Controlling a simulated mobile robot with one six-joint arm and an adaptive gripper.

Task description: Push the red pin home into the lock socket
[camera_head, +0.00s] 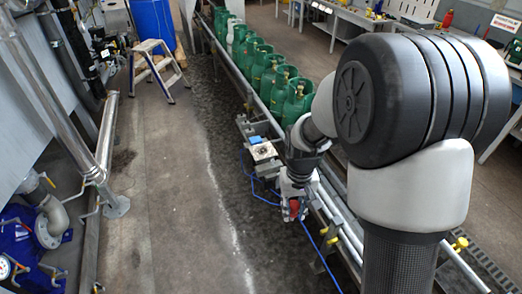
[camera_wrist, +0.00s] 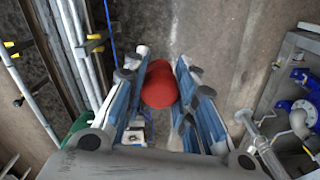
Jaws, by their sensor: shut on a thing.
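The red pin (camera_wrist: 160,86) is between the two blue-padded fingers of my gripper (camera_wrist: 162,72) in the wrist view, its round red end facing the camera. In the head view, my gripper (camera_head: 293,204) hangs beside the conveyor's left rail, with a bit of the red pin (camera_head: 294,209) showing at its tip. The gripper is shut on the pin. A small metal unit with a pale top (camera_head: 262,150) is mounted on the conveyor's left side, beyond the gripper and apart from it. It may hold the lock socket; I cannot make out the socket opening.
Green gas cylinders (camera_head: 270,82) stand in a row on the conveyor (camera_head: 234,62). A blue cable (camera_head: 318,250) hangs near the gripper. The concrete floor (camera_head: 170,190) to the left is clear, with a step stool (camera_head: 155,66) and blue drum (camera_head: 153,22) farther back. Pipework (camera_head: 98,170) lines the left.

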